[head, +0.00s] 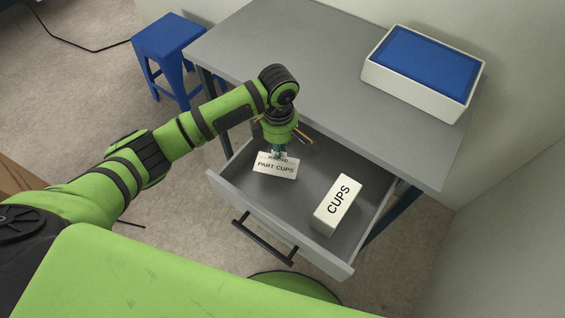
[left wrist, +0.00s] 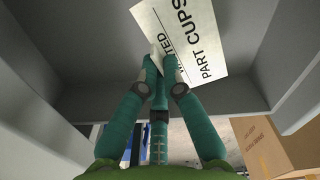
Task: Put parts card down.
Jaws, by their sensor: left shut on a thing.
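The parts card (head: 276,168) is a white card with black text reading "PART CUPS". It is in the open drawer (head: 224,186), at its left side in the head view. My left gripper (head: 278,153) is shut on the card's upper edge from above. In the left wrist view the teal fingers (left wrist: 160,62) pinch the edge of the card (left wrist: 190,30), which sits tilted across the picture. I cannot tell whether the card touches the drawer floor. My right gripper is not in view.
A white box marked "CUPS" (head: 337,205) lies in the right part of the drawer. The grey table (head: 290,60) extends over the drawer's back. A white box with a blue top (head: 424,72) stands on it. A blue stool (head: 168,50) is at the left.

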